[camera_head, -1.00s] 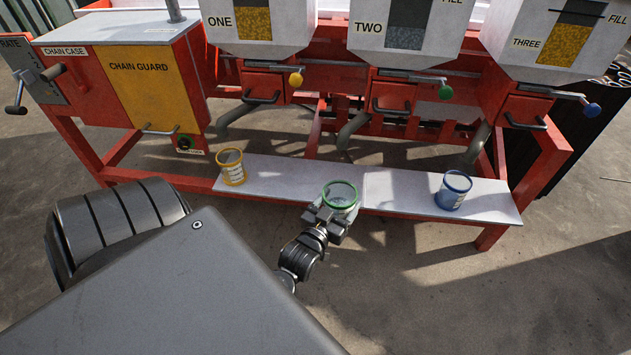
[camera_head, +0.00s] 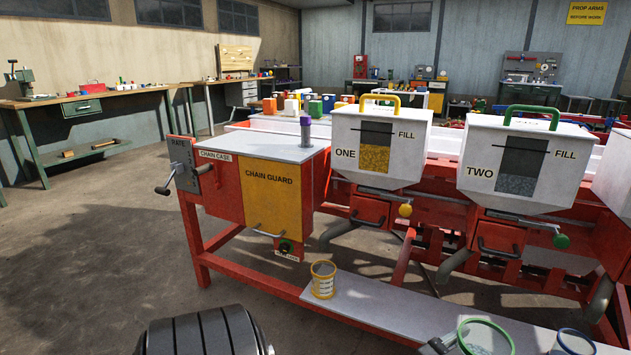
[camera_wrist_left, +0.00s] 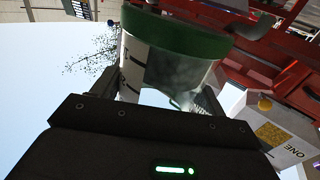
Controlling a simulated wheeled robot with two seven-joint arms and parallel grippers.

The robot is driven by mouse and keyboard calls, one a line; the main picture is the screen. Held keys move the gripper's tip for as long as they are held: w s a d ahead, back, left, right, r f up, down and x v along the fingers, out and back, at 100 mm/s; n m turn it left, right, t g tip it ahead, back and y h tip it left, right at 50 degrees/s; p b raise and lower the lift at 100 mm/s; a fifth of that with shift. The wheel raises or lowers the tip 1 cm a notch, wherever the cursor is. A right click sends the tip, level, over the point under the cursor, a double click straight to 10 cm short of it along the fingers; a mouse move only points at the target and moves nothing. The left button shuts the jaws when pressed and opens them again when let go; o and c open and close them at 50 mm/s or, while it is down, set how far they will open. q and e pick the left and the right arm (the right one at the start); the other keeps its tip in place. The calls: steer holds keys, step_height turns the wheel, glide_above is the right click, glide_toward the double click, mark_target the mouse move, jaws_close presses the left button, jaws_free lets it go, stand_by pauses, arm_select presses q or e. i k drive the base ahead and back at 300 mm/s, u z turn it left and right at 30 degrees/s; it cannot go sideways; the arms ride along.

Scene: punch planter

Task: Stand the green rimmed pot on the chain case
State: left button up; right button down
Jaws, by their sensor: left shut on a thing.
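The green rimmed pot (camera_head: 485,340), a clear pot with a white label, is at the lower right of the head view, cut off by the frame edge. My left gripper (camera_head: 441,346) is shut on it. In the left wrist view the pot (camera_wrist_left: 165,65) sits between the fingers of that gripper (camera_wrist_left: 155,95), its green rim beyond them. Whether its base touches the shelf is hidden. The chain case (camera_head: 224,188) is the red box at the left end of the machine. Its flat grey top (camera_head: 262,142) is bare but for a post at its right back. My right gripper is out of view.
A yellow rimmed pot (camera_head: 323,282) stands on the grey shelf (camera_head: 385,305); a blue rimmed pot (camera_head: 572,344) is at the lower right. Hoppers ONE (camera_head: 376,148) and TWO (camera_head: 524,165) stand right of the case. A crank (camera_head: 165,188) sticks out at its left.

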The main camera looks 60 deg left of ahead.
mark_target(242, 147)
steer(key=z, duration=0.1)
steer(key=k, duration=0.2)
steer(key=u, duration=1.25)
steer(key=i, duration=0.7)
steer(key=u, duration=0.65)
steer(key=i, duration=0.55)
